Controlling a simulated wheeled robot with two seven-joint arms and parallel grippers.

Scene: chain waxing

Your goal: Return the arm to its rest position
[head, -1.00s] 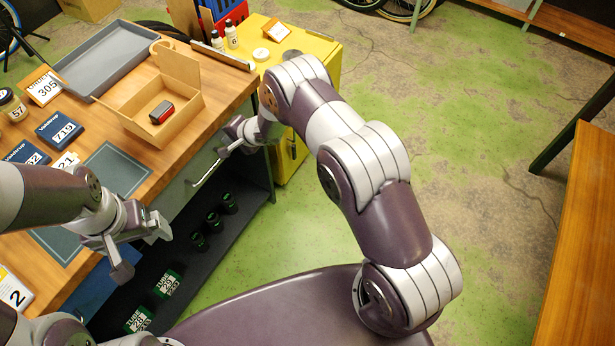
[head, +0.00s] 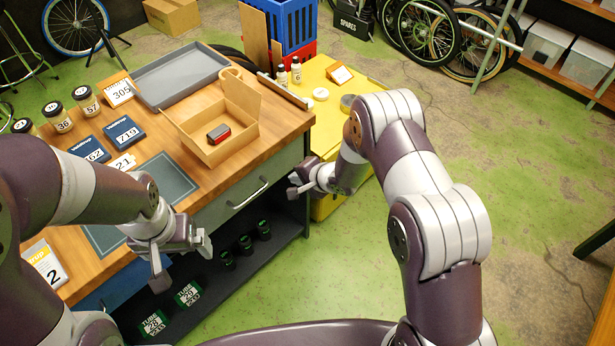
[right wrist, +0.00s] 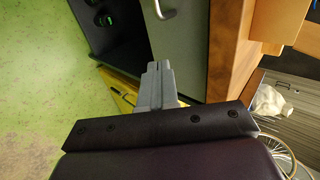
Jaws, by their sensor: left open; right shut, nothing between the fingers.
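My left gripper (head: 176,258) is open and empty in the head view, in front of the near edge of the wooden workbench (head: 87,268). My right gripper (head: 293,188) is shut and empty, near the right end of the bench front and a little right of the drawer handle (head: 248,194). In the right wrist view the closed fingers (right wrist: 158,72) show at the middle, apart from the handle (right wrist: 166,8) at the top. The grey drawer front (head: 225,205) looks closed.
On the bench are an open cardboard box (head: 247,135) with a red and black item (head: 219,134), a grey tray (head: 180,75), jars and numbered boxes. A yellow cabinet (head: 330,110) stands right of the bench. The green floor (head: 530,190) at right is clear.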

